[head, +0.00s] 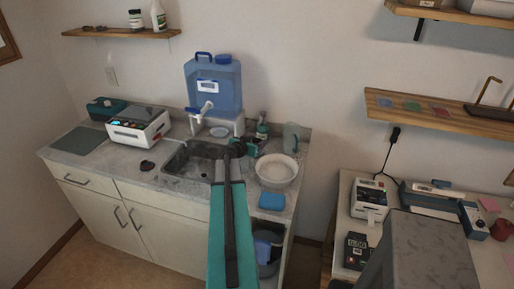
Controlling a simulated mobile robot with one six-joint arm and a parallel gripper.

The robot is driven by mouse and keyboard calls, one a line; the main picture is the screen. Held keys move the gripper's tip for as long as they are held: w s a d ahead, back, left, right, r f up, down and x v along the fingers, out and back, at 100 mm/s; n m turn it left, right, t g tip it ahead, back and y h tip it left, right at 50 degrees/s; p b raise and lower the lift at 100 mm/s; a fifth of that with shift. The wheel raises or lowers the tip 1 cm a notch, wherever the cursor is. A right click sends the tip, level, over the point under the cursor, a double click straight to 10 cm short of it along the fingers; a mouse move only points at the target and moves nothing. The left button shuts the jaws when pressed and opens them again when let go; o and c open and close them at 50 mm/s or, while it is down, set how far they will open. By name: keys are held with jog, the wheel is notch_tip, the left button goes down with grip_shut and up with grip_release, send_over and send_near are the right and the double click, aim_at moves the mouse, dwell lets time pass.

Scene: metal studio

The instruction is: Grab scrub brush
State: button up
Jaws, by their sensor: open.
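I cannot make out a scrub brush for certain. A small dark object (147,166) lies on the counter left of the sink (185,158), too small to identify. My gripper (240,148) shows as a small dark shape at the end of my teal arm, over the sink's right side. It is open, and I see nothing held. A small teal item, partly hidden, shows just right of my gripper, in front of the green bottle (262,129). My arm hides part of the sink and counter.
A blue water jug (214,84) stands behind the sink. A white bowl (277,171) and a blue sponge-like block (272,201) are right of my arm. A white device (138,128) stands left. A shelf (440,115) hangs over the right table.

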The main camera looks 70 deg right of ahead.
aim_at(257, 139)
dwell(0.4)
jog(key=c, duration=1.2)
jog(key=shift+o, duration=0.2)
jog(key=shift+r, duration=0.15)
jog(key=shift+r+b, duration=1.05)
jog(key=shift+r, duration=0.4)
jog(key=w+a+b, duration=0.3)
jog(key=w+a, duration=0.1)
jog(key=w, duration=0.3)
jog(key=w+a+b, duration=0.4)
jog(key=w+a, duration=0.1)
jog(key=w, duration=0.3)
jog(key=shift+w+r, duration=0.15)
jog(key=shift+w, duration=0.15)
